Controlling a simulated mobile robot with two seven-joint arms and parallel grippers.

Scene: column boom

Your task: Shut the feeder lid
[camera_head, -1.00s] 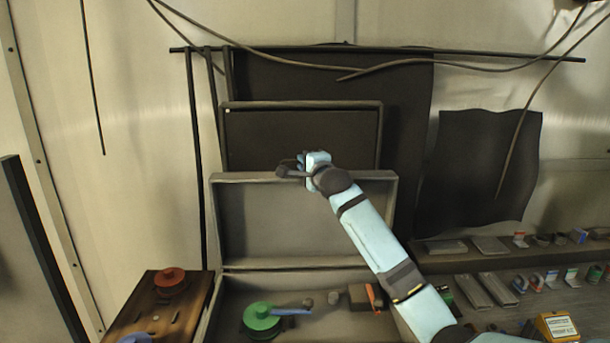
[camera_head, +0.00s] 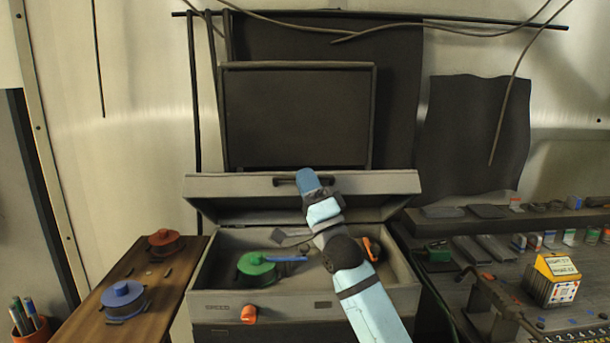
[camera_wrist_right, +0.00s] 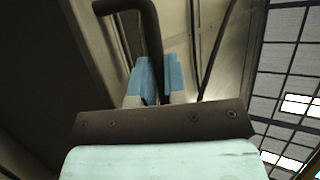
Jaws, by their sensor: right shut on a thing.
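The feeder is a grey box (camera_head: 285,303) on the bench. Its lid (camera_head: 375,183) is hinged at the back and tilted partly down, with a clear gap between the lid's front edge and the box rim. A dark bar handle (camera_head: 284,182) sits on the lid's front edge. My right gripper (camera_head: 309,180) is shut on this handle, and its arm reaches over the open box. In the right wrist view, the bent handle (camera_wrist_right: 152,40) passes between the blue fingers (camera_wrist_right: 158,80). My left gripper is not in view.
A green reel (camera_head: 256,266) lies in the box. A red reel (camera_head: 166,240) and a blue reel (camera_head: 122,296) sit on the wooden board at left. An orange knob (camera_head: 249,314) is on the box front. A yellow-topped block (camera_head: 553,280) stands at right.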

